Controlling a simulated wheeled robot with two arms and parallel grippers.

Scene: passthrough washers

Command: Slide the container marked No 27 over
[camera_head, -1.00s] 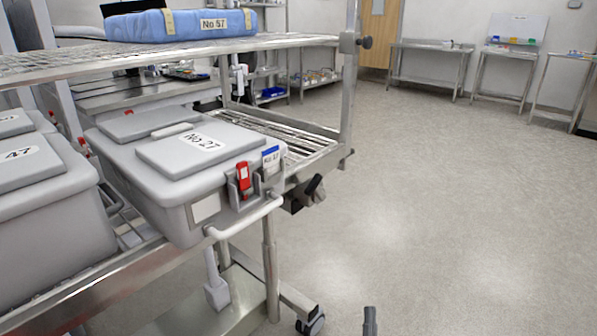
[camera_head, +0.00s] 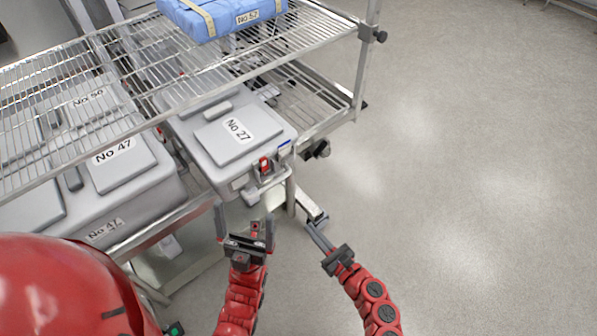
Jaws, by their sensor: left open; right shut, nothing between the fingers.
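The grey container marked No 27 (camera_head: 213,150) sits on the lower wire shelf of the cart, its front end toward me. Its lid carries a white No 27 label, and a red latch (camera_head: 264,165) and a blue-topped tag show on its front. My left gripper (camera_head: 245,222) is open just in front of the container's front end, with fingers pointing at it; I cannot tell whether they touch it. My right gripper (camera_head: 310,228) is shut and empty, to the right of the left one, near the cart's lower front corner and apart from the container.
A grey container marked No 47 (camera_head: 150,190) stands close on the left, with No 50 behind it. The upper wire shelf (camera_head: 320,35) overhangs the rear and bears a blue wrapped pack (camera_head: 215,22). A cart post (camera_head: 365,60) stands at right. Floor right is clear.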

